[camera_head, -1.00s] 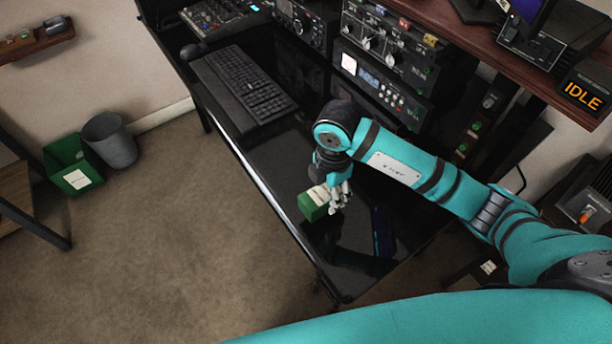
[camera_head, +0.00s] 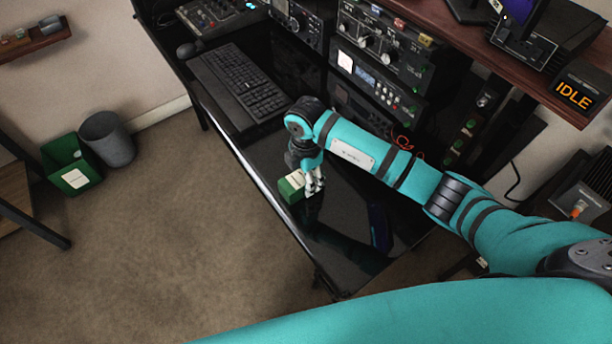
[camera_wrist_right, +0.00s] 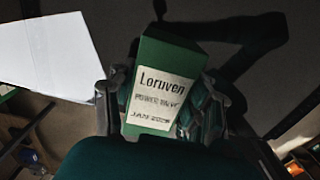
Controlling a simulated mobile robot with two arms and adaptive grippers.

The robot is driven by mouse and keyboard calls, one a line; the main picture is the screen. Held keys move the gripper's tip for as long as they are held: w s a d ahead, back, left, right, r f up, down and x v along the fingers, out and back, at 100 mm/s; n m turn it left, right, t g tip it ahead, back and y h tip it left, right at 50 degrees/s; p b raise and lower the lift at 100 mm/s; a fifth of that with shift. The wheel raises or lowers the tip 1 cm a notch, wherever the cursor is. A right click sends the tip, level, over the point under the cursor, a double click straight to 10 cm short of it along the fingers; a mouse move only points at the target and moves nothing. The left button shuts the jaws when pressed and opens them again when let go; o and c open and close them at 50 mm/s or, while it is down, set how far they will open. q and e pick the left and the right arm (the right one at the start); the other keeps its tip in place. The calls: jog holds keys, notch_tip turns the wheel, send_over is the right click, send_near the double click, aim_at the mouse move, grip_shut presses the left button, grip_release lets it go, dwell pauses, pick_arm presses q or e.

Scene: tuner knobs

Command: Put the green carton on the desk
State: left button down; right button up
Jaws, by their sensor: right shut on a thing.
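The green carton (camera_head: 291,187) with a pale label is at the fingers of my right gripper (camera_head: 313,183), over the glossy black desk (camera_head: 335,238). In the right wrist view the carton (camera_wrist_right: 160,85) stands between the two fingers of the right gripper (camera_wrist_right: 165,105), its label reading "Loruven" facing the camera. The right gripper is shut on it. The carton is at or just above the desk top near its front edge; I cannot tell whether it touches. My left gripper is not in view.
A black keyboard (camera_head: 238,84) lies on the desk behind the carton. Radio units (camera_head: 375,75) stand along the desk's back. A green bin (camera_head: 72,165) and a grey bin (camera_head: 107,140) stand on the floor at left.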

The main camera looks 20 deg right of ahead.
jog(key=shift+f, duration=0.15)
jog(key=o, duration=1.3)
jog(key=shift+c, duration=0.2)
notch_tip(320, 180, up, 12)
jog(key=b, duration=0.1)
jog(key=shift+r, duration=0.2)
